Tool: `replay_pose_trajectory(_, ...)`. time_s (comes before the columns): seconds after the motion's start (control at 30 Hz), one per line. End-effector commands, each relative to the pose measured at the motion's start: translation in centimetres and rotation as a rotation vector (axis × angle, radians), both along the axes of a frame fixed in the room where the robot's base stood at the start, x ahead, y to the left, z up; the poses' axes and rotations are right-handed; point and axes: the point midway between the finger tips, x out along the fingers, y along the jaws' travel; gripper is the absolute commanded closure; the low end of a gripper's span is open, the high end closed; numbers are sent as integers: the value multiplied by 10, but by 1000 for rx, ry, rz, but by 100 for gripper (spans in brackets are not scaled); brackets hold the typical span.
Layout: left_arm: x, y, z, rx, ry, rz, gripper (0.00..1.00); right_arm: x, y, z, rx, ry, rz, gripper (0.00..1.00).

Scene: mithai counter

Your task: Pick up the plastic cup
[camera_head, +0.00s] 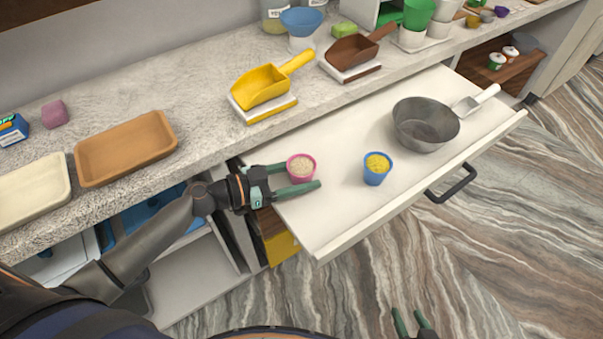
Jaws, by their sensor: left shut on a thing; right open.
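A small pink cup (301,167) with pale grainy contents is at the left end of the pulled-out white drawer (330,215). My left gripper (303,178) reaches in from the left, shut on the pink cup with one green finger on each side. Whether the cup touches the drawer surface cannot be told. A small blue cup (376,174) with yellow contents stands upright on the drawer, to the right of the pink one. My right gripper (409,318) is open and empty at the bottom edge of the view, over the floor.
A grey metal bowl (425,126) and a scoop (474,101) lie at the drawer's right. The counter behind holds yellow (262,88) and brown (352,50) scoops and a tan tray (126,148). The drawer's front middle is clear.

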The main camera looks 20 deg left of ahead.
Motion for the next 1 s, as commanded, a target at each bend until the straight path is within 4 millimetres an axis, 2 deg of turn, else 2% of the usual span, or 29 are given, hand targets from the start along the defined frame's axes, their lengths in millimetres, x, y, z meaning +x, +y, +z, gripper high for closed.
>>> replay_pose_trajectory(0.17,0,0,17,2,-6,-1,96,0,-1,1,0,-1,-1,50)
replay_pose_trajectory(0.27,-3,0,35,4,-5,-3,96,1,-1,4,-2,-2,-2,50)
replay_pose_trajectory(0.53,-57,-2,95,5,-3,-6,96,-3,-10,14,-12,-5,-17,50)
replay_pose_trajectory(0.6,-74,-2,96,3,2,-4,96,-7,-11,6,-13,3,-19,50)
replay_pose_trajectory(0.73,-99,-3,108,2,2,-3,96,-9,-11,3,-14,10,-17,50)
replay_pose_trajectory(1.0,-130,-2,122,0,0,0,96,-7,-9,3,-10,8,-16,50)
